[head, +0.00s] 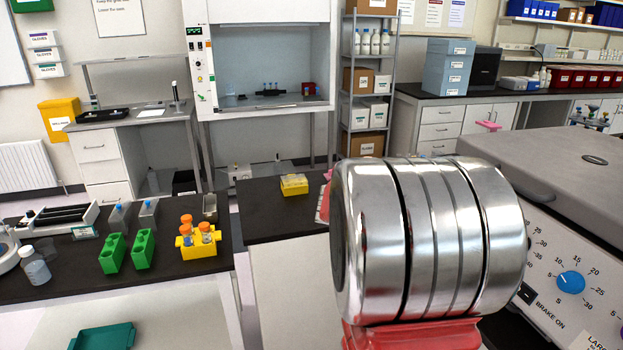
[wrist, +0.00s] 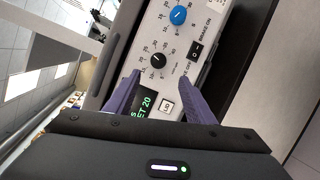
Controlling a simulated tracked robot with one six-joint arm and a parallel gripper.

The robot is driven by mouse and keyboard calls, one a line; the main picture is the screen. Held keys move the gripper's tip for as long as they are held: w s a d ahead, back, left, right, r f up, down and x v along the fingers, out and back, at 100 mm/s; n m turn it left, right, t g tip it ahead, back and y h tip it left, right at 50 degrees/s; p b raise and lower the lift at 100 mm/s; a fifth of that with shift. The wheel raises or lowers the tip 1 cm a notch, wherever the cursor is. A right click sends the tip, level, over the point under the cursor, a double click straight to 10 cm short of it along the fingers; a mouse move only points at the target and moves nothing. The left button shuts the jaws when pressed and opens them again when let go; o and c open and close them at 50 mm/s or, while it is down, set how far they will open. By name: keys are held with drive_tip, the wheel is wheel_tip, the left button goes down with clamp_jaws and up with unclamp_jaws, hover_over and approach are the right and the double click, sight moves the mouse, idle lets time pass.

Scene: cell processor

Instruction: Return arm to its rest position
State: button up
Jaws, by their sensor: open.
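My gripper (wrist: 162,82) shows in the wrist view with its two purple fingers spread apart and nothing between them. It faces the front panel of the centrifuge (wrist: 215,20), with the panel's black knob (wrist: 158,60) and LID button (wrist: 167,105) seen between the fingers. I cannot tell the exact gap to the panel; no contact is visible. In the head view a large shiny metal part of my arm fills the middle right, and my gripper is not visible there. The centrifuge (head: 500,160) stands at the right with its lid down.
A left bench (head: 70,272) holds green racks (head: 142,249), a yellow rack (head: 198,240) with orange-capped tubes, and a bottle (head: 35,266). A yellow box (head: 294,184) sits on the middle bench. A fume hood (head: 262,45) and shelf unit (head: 346,60) stand behind.

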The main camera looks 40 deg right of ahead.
drive_tip(key=w+a+f+n+t+y, duration=0.1)
drive_tip(key=w+a+f+t+y, duration=0.15)
drive_tip(key=a+f, duration=0.45)
drive_tip(key=w+a+f+t+y, duration=0.1)
drive_tip(key=a+f+t+y, duration=0.25)
drive_tip(key=a+f, duration=0.35)
drive_tip(key=w+a+r+n+t+y, duration=0.1)
drive_tip(key=a+r+t, duration=0.1)
drive_tip(key=a, duration=0.8)
drive_tip(key=w+a+r+n+t+y, duration=0.1)
drive_tip(key=a+t, duration=0.3)
drive_tip(key=a, duration=0.6)
drive_tip(key=w+a+r+n+t+y, duration=0.1)
drive_tip(key=w+a+r+t+y, duration=0.1)
drive_tip(key=a, duration=0.8)
wheel_tip(320, 180, up, 2)
drive_tip(key=shift+w+a+r+t+y, duration=0.1)
drive_tip(key=shift+w+a+t+y, duration=0.25)
drive_tip(key=shift+t+y, duration=0.5)
drive_tip(key=shift+d, duration=0.1)
drive_tip(key=shift+c, duration=0.7)
